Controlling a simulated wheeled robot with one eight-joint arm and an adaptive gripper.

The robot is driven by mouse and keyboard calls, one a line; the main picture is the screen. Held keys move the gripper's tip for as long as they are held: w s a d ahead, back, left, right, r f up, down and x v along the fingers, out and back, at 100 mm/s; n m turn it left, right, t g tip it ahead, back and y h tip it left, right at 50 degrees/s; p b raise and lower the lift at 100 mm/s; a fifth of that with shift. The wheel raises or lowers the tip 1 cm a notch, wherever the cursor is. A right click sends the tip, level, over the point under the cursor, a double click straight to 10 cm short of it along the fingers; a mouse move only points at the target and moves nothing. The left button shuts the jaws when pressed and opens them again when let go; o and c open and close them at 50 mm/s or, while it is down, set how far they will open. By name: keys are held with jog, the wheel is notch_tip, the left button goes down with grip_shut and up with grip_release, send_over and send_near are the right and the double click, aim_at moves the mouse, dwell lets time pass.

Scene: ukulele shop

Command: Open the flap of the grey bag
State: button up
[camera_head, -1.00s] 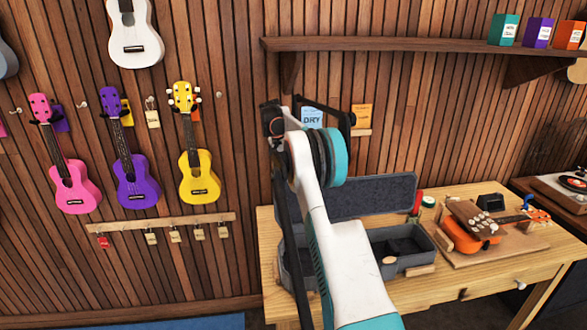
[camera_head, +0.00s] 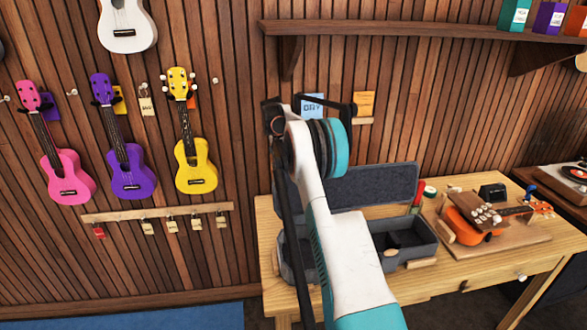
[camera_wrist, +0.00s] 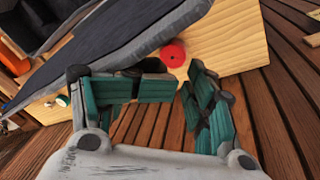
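The grey bag (camera_head: 408,258) lies on the wooden table, partly behind my arm. Its flap (camera_head: 372,186) stands raised along the back edge, so the dark inside with its compartments shows. In the wrist view, a dark grey panel with a paler rim (camera_wrist: 172,28), which looks like the flap, crosses the upper left just beyond my fingers. My gripper (camera_wrist: 180,88) has its teal-padded fingertips a little apart, with nothing between them. I cannot tell whether a finger touches the panel. In the head view my fingers are hidden behind my arm.
An orange ukulele (camera_head: 475,222) lies on a wooden board to the bag's right. A red round thing (camera_wrist: 173,53) is close beyond my fingertips. Ukuleles hang on the slatted wall at left, and a shelf (camera_head: 420,34) runs above the table. Floor shows at lower left.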

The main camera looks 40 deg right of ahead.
jog(key=shift+a+r, duration=0.15)
jog(key=shift+a, duration=0.1)
jog(key=shift+w, duration=0.1)
jog(key=v, duration=1.2)
jog(key=shift+d, duration=0.1)
